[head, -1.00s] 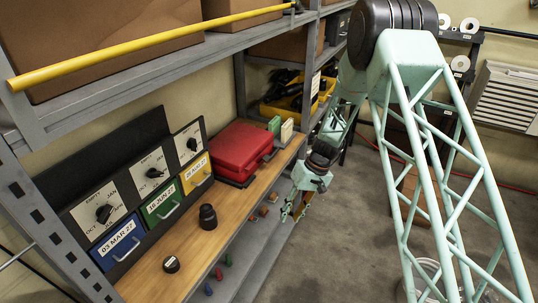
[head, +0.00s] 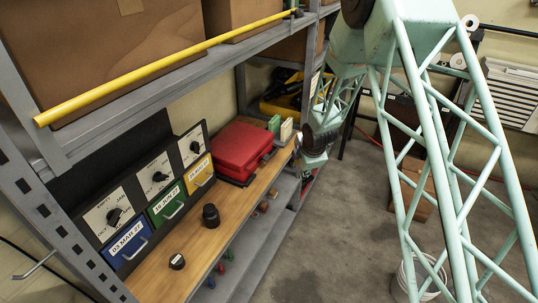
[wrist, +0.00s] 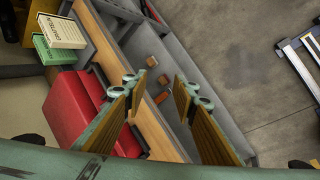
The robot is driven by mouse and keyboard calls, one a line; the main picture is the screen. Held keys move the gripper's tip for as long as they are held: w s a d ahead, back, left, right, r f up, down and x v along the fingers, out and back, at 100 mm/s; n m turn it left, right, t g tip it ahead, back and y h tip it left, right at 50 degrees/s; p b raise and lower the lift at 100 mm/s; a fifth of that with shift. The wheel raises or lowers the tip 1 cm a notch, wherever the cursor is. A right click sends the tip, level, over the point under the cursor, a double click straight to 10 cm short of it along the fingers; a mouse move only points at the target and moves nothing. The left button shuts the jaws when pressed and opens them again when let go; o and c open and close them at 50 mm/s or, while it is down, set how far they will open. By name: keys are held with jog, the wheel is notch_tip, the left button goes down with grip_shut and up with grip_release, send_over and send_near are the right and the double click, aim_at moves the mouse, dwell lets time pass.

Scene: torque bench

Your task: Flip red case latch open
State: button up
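The red case (head: 241,148) lies flat and closed on the wooden shelf, right of the labelled drawers. Dark fittings show along its right edge in the head view, but I cannot make out the latch clearly. In the wrist view the red case (wrist: 72,108) is at the left, partly covered by my gripper's left finger. My gripper (wrist: 158,88) is open and empty, its fingertips pointing over the shelf's front edge, to the right of the case. In the head view only the wrist above the gripper shows, beyond the case; the fingers are not clear.
Two upright books (wrist: 62,32) stand beside the case. A lower grey shelf (head: 250,255) holds small coloured pieces.

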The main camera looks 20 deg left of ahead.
aim_at(267, 158)
jog(key=s+a+r+n+y+p, duration=0.1)
jog(key=a+r+n+y+p, duration=0.1)
jog(key=a+r+n, duration=0.5)
jog(key=shift+s+a+r+n+t+y, duration=0.35)
jog(key=shift+a+r+y, duration=0.3)
jog(key=shift+a, duration=0.4)
jog(key=shift+f, duration=0.1)
jog(key=shift+p+x, duration=0.65)
jog(key=shift+x, duration=6.1)
jog(key=shift+c, duration=0.4)
